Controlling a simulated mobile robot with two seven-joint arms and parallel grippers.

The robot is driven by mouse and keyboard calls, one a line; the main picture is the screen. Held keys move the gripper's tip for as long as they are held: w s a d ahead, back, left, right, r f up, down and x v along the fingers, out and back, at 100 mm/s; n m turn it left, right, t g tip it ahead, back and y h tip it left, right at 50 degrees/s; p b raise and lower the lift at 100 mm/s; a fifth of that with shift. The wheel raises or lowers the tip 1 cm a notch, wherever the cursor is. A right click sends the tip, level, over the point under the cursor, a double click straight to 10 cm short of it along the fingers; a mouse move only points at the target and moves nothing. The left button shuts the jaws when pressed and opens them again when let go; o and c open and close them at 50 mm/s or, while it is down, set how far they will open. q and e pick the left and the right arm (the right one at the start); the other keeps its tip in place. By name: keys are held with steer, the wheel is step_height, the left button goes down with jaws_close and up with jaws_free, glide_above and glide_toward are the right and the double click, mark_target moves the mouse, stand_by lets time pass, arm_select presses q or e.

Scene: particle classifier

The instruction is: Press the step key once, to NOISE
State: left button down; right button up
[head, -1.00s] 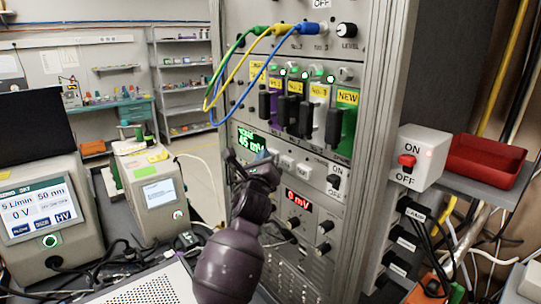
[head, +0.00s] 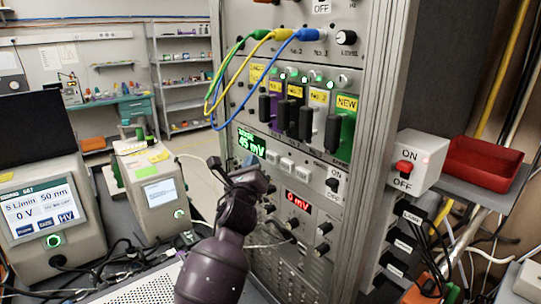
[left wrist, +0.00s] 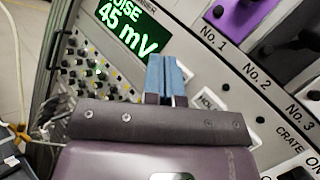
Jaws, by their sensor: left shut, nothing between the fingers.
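The green display (head: 251,145) on the rack panel reads 45 mV. In the left wrist view the display (left wrist: 130,25) shows "OISE" above 45 mV, its first letter cut off. A row of pale keys (head: 287,164) sits right of the display. In the left wrist view one key (left wrist: 210,100) shows right of my fingers; its label is partly hidden. My left gripper (head: 248,163) is shut and empty, in front of the panel just below the display. Its blue fingertips (left wrist: 165,66) hide part of the key row in the wrist view. I cannot tell any contact. My right gripper is out of view.
Modules with dark handles (head: 305,122) and looped cables (head: 238,72) are above the keys. A red 0 mV display (head: 298,201) and knobs are below. A white ON/OFF switch box (head: 425,160) and red tray (head: 485,160) are at right. Instruments (head: 45,222) stand left.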

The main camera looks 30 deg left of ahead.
arm_select(q)
steer(key=s, duration=0.1)
steer(key=s+a, duration=0.1)
steer(key=shift+s+p, duration=0.35)
steer(key=shift+p, duration=0.05)
steer(key=shift+f, duration=0.1)
stand_by(0.6)
